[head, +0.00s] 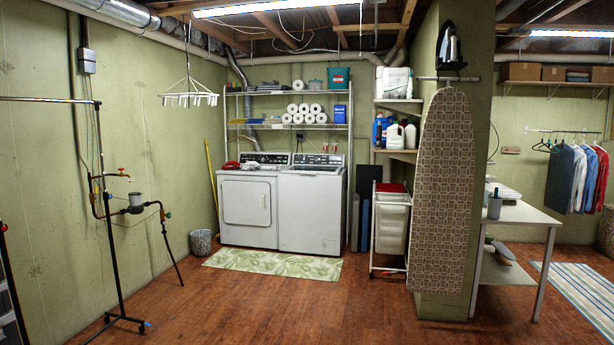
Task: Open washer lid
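The white washer (310,212) stands against the far wall, to the right of a white dryer (248,210) with a square front door. The washer's lid (312,171) on its top looks closed and flat, with nothing clearly on it. A dark control panel (318,160) runs along the back of the washer. I am across the room from it. Neither of my grippers is in the head view.
A green patterned mat (272,263) lies before the machines. A metal rack (120,230) stands left. A rolling hamper (390,232) and an ironing board (439,190) stand right. A small bin (200,242) is left of the dryer. The brown floor (255,312) between is clear.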

